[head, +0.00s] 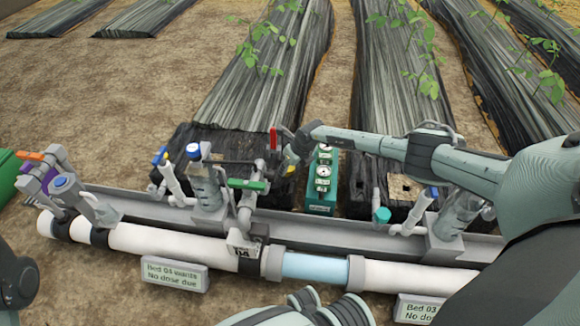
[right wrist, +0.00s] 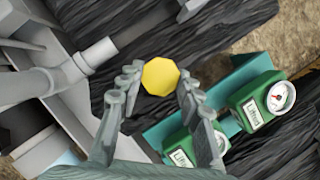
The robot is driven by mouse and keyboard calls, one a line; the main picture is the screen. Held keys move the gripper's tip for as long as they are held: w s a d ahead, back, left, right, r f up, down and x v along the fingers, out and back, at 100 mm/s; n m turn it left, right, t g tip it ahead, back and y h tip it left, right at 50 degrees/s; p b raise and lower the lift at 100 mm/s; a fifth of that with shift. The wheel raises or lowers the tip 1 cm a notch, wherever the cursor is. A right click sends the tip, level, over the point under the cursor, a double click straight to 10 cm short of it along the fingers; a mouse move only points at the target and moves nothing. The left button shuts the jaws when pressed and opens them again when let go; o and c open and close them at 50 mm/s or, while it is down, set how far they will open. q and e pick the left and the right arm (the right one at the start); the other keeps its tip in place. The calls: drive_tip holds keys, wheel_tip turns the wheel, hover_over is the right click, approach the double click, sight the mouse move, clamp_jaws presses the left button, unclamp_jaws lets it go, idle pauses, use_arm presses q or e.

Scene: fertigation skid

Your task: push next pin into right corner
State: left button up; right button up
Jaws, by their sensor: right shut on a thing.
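My right gripper (head: 287,153) reaches in from the right in the head view, over the black film end (head: 240,143) behind the pipe. In the right wrist view its two fingers (right wrist: 160,78) stand on either side of a yellow, many-sided head (right wrist: 160,76), which I take to be the pin; they are shut on it. The pin's shaft is hidden beneath the head, so I cannot tell whether it touches the film or the ground. In the head view only a small yellow spot shows beside the gripper. My left gripper is not in view.
A teal tray (head: 320,208) with two green gauges (head: 322,171) stands just right of the gripper. A red lever (head: 273,139) and a green handle (head: 247,184) are close on its left. The white pipe (head: 170,241) and grey channel run in front.

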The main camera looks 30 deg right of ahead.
drive_tip(key=shift+f, duration=0.1)
idle(0.6)
drive_tip(key=shift+f, duration=0.4)
drive_tip(key=o, duration=1.2)
